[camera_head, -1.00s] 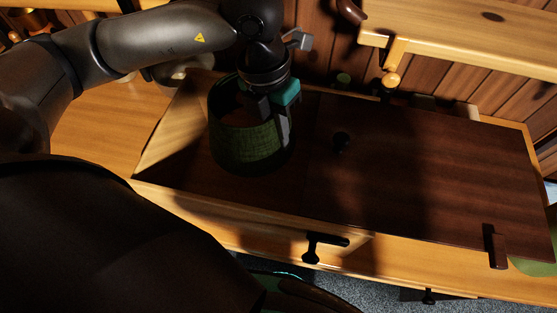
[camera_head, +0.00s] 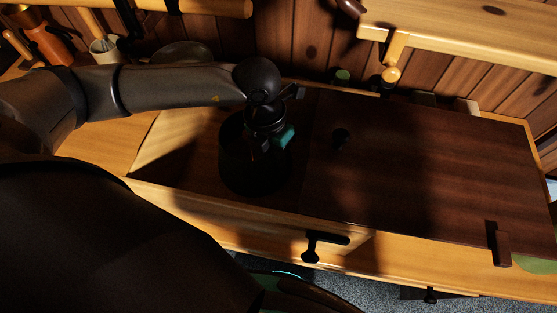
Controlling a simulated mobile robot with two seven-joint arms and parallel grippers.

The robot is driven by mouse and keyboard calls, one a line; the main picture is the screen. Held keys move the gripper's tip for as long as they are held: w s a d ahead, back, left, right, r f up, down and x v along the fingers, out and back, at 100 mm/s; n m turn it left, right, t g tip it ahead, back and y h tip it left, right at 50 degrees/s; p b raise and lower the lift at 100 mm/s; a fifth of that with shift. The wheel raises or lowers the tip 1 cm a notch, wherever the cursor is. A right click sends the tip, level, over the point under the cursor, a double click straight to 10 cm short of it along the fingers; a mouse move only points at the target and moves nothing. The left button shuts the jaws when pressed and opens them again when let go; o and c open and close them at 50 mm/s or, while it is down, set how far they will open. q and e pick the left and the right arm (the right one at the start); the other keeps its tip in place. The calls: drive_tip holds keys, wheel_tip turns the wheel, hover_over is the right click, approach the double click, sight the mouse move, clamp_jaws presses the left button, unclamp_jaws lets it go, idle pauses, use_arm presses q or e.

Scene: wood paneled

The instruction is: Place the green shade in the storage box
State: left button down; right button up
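The green shade (camera_head: 240,172) looks almost black in shadow. It stands about upright in the open left part of the wooden storage box (camera_head: 165,150). I cannot tell whether it touches the box floor. My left gripper (camera_head: 268,146) points down at the shade's upper right rim and appears shut on it. Its fingertips are dark and hard to make out, and a teal finger part shows on the right. A dark brown lid panel (camera_head: 430,180) covers the right part of the box. My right gripper is not in view.
A wooden shelf (camera_head: 460,30) overhangs at the upper right. A mug (camera_head: 103,48) and an orange-brown bottle (camera_head: 48,42) stand at the upper left. A dark handle (camera_head: 312,248) sticks out of the front. A small green-topped thing (camera_head: 342,76) is behind the box.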

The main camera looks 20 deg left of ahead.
use_arm(q)
drive_tip(key=shift+f, duration=0.1)
drive_tip(key=c, duration=1.5)
unclamp_jaws()
drive_tip(key=shift+f, duration=0.1)
drive_tip(key=o, duration=0.5)
drive_tip(key=shift+c, duration=0.2)
wheel_tip(320, 180, up, 12)
drive_tip(key=a, duration=0.2)
drive_tip(key=shift+w+p, duration=0.15)
drive_tip(key=shift+p, duration=0.3)
